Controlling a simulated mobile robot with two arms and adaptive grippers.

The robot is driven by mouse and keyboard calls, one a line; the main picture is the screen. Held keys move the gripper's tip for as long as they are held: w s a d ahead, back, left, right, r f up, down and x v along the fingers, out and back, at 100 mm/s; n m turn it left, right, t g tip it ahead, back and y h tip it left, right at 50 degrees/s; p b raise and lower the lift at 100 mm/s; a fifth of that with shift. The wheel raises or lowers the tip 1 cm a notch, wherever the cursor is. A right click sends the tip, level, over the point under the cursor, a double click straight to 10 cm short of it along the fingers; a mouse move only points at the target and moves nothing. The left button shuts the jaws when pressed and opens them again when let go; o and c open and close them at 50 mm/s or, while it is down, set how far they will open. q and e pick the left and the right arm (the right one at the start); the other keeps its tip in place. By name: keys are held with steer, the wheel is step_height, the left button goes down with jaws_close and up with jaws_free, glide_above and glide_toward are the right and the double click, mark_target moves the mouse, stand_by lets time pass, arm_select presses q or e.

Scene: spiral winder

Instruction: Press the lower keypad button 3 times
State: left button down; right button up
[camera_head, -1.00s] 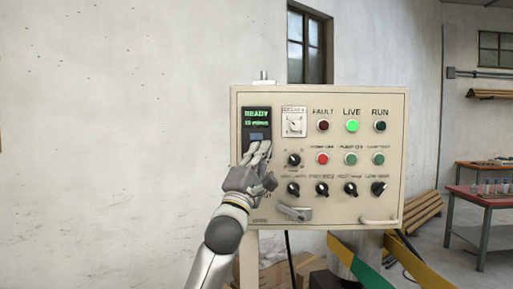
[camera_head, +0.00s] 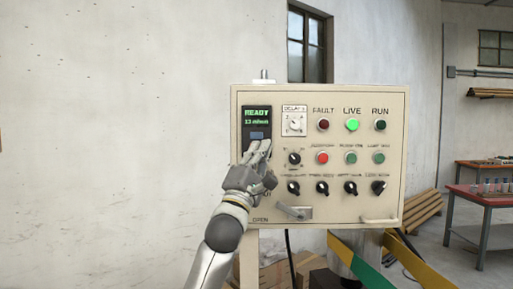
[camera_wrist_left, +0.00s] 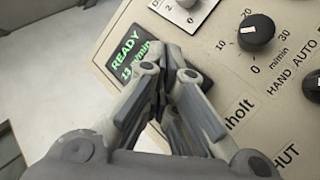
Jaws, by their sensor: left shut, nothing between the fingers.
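The keypad (camera_head: 257,118) is a narrow black unit at the upper left of the beige control panel. Its green display reads READY and 13 m/min, and it also shows in the left wrist view (camera_wrist_left: 128,58). A blue-grey button (camera_head: 257,135) shows under the display. The keypad's lower part, where the lower button would be, is hidden behind my left gripper (camera_head: 262,147). My left gripper is shut and empty, its fingertips in front of the keypad's lower part. In the left wrist view the fingers (camera_wrist_left: 170,85) cover that area, so I cannot tell whether they touch it. My right gripper is not in view.
The control panel (camera_head: 395,150) has several knobs and lamps right of the keypad; the LIVE lamp (camera_head: 352,125) glows green. A latch handle (camera_head: 294,212) and a bar handle (camera_head: 379,221) stick out low down. A red table (camera_head: 486,197) stands far right. Bare wall lies left.

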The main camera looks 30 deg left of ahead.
arm_select(q)
steer(key=shift+w, duration=0.1)
stand_by(0.4)
steer(key=shift+w+a, duration=0.2)
steer(key=shift+w, duration=0.05)
steer(key=shift+w+a+p, duration=0.25)
steer(key=shift+w+p, duration=0.05)
steer(key=shift+w, duration=0.05)
stand_by(0.8)
steer(key=shift+s+d, duration=0.4)
steer(key=shift+s, duration=0.3)
steer(key=s+d, duration=0.1)
steer(key=s, duration=0.1)
steer(key=s+d, duration=0.1)
steer(key=s, duration=0.1)
steer(key=shift+s+d+b, duration=0.1)
steer(key=shift+d+b, duration=0.2)
